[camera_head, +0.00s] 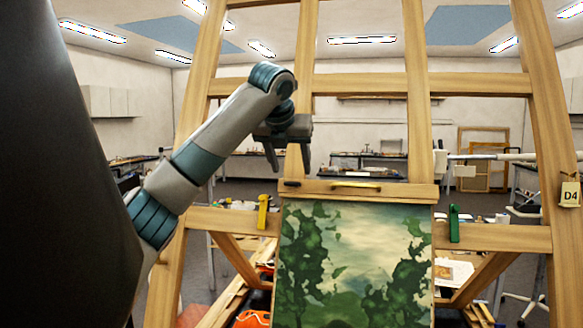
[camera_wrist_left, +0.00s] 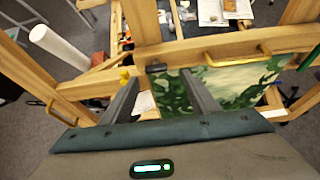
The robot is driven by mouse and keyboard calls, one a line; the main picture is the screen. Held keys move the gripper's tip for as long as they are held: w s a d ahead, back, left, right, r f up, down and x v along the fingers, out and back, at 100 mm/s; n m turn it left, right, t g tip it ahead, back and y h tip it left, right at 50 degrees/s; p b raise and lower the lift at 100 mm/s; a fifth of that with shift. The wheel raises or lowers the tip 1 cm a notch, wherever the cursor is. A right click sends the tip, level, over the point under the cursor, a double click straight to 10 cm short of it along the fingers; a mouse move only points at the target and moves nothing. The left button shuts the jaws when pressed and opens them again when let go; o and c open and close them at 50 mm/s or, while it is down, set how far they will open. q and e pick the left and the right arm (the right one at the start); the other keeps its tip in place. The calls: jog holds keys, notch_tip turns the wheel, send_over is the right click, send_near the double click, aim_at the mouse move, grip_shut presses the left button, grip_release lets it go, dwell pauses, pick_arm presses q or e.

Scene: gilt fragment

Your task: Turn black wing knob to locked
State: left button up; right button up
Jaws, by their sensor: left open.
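The black wing knob (camera_head: 291,183) sits at the left end of the wooden bar (camera_head: 405,190) along the top of the green painting (camera_head: 340,260). Its wings look roughly level, along the bar. My left gripper (camera_head: 288,163) is open and empty just above the knob in the head view. In the left wrist view, the knob (camera_wrist_left: 157,68) shows between and beyond the two spread fingers of the left gripper (camera_wrist_left: 160,82), with no contact visible. I cannot make out any lock marking.
A brass handle (camera_head: 356,185) lies on the bar right of the knob. A yellow clamp (camera_head: 263,211) and a green clamp (camera_head: 454,223) stand on the easel's lower crossbar. Wooden easel posts (camera_head: 418,100) rise around the painting. A D4 tag (camera_head: 569,194) hangs at right.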

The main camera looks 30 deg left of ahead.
pick_arm(q)
jog(key=b+v, duration=0.3)
jog(key=v, duration=0.9)
jog(key=shift+d, duration=0.4)
jog(key=shift+f, duration=0.1)
